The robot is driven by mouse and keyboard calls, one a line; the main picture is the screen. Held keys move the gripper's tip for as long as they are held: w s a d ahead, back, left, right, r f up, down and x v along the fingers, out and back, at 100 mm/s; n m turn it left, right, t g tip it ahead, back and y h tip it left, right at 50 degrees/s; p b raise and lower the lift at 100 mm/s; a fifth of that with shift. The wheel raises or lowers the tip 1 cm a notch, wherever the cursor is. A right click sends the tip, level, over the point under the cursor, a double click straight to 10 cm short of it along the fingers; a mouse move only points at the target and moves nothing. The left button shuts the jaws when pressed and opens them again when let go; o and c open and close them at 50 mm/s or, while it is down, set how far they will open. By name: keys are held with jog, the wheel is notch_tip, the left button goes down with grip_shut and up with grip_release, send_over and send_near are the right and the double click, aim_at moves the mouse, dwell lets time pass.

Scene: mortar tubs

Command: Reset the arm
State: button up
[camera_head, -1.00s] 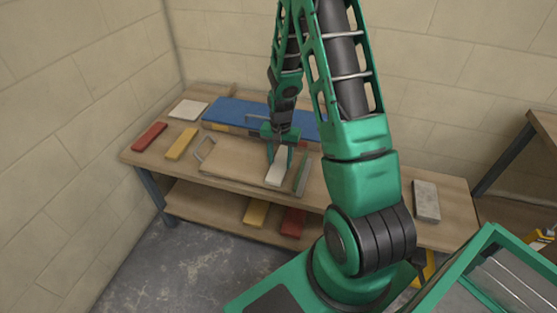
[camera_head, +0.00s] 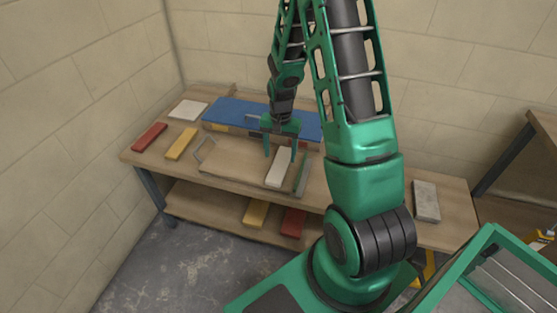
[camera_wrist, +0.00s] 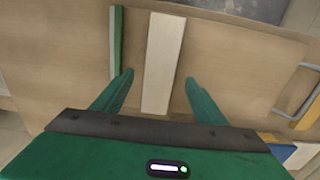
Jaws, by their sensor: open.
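My gripper (camera_head: 280,152) is open above the wooden tray (camera_head: 228,163) on the workbench. A white block (camera_head: 279,171) lies on the tray near its right end, below the fingers. In the wrist view, the white block (camera_wrist: 163,62) lies between the two spread fingertips (camera_wrist: 158,80), with clear gaps on both sides. My green arm hides part of the bench behind and to the right of the tray.
A blue board (camera_head: 235,112) lies behind the tray. Red (camera_head: 150,137), yellow (camera_head: 181,144) and white (camera_head: 188,110) pieces lie at the left. A grey block (camera_head: 426,200) lies at the right. Yellow (camera_head: 255,212) and red (camera_head: 293,222) pieces lie on the lower shelf.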

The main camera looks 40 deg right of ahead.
jog(key=s+r+n, duration=0.1)
jog(key=s+r, duration=0.6)
jog(key=r, duration=0.3)
jog(key=s+r+n, duration=0.1)
jog(key=s+r, duration=0.5)
jog(key=r, duration=0.4)
jog(key=s+a+r+n, duration=0.1)
jog(key=s+r, duration=0.1)
jog(key=s, duration=0.6)
jog(key=s+a+r+n, duration=0.1)
jog(key=s+a+r, duration=0.1)
jog(key=s, duration=0.5)
jog(key=shift+s+r, duration=0.35)
jog(key=shift+r, duration=0.05)
jog(key=shift+w+f, duration=0.25)
jog(key=shift+w, duration=0.4)
